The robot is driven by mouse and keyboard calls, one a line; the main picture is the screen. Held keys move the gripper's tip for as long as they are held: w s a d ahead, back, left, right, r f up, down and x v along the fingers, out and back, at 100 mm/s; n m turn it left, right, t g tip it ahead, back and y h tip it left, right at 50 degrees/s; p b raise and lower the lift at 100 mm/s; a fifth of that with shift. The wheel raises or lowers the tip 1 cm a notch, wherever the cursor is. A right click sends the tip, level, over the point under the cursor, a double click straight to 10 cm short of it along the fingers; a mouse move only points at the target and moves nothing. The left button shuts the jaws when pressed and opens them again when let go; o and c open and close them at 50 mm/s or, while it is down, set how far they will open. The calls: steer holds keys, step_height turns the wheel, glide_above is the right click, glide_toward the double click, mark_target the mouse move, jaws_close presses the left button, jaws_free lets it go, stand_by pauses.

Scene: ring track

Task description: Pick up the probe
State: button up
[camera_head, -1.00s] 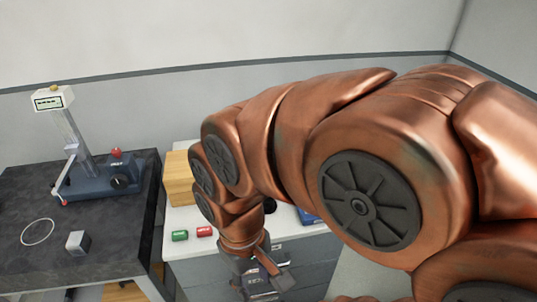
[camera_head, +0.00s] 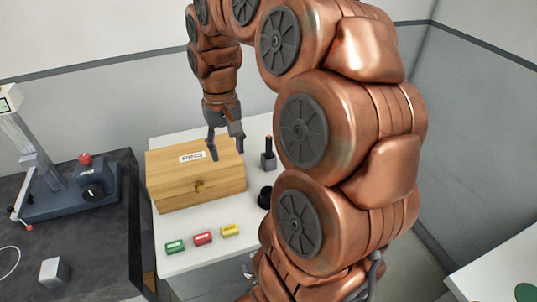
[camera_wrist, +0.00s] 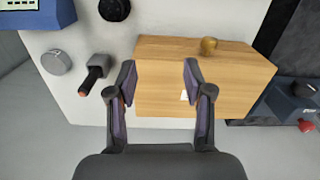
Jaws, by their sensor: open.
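What looks like the probe (camera_head: 268,143) is a dark, slim upright handle in a small grey block holder (camera_head: 268,162), right of the wooden box on the white table. In the wrist view the probe (camera_wrist: 91,80) has an orange end and sits left of my fingers, in its holder (camera_wrist: 100,61). Its lower part is hidden in the holder. My gripper (camera_head: 227,150) is open and empty, pointing down above the wooden box. In the wrist view my gripper (camera_wrist: 159,76) has its fingers spread over the box, apart from the probe.
The wooden box (camera_head: 190,187) has a knob and label. Green (camera_head: 175,246), red (camera_head: 203,238) and yellow (camera_head: 230,230) blocks lie in front. A black round object (camera_head: 265,197) is near my arm. A blue instrument (camera_head: 75,195) stands on the dark table at left.

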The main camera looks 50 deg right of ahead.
steer(key=w+d+f+m, duration=0.1)
steer(key=w+d+m, duration=0.1)
steer(key=d, duration=0.6)
steer(key=m+b, duration=0.2)
glide_above(269, 137)
steer(key=shift+s+a+f, duration=0.15)
steer(key=shift+f, duration=0.6)
steer(key=shift+d+f+p, duration=0.2)
steer(key=shift+f+p, duration=1.35)
steer(key=shift+f, duration=2.25)
jaws_close()
